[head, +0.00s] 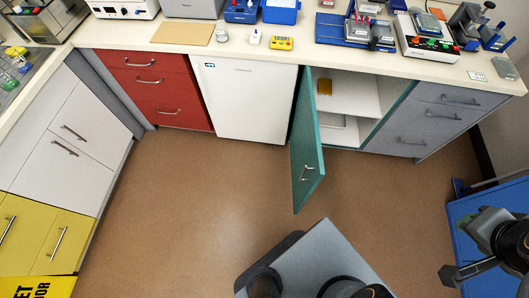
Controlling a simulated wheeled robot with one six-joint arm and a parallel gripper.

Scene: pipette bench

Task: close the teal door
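The teal door (308,150) stands wide open in the head view. It is hinged at the left side of its cabinet, next to the white front, and juts out over the floor.
The counter (290,57) above carries lab devices, blue racks and a yellow timer (282,43). Red drawers (160,90) and a white front (245,100) lie left of the door, grey drawers (415,125) right. A blue unit (465,225) stands at right.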

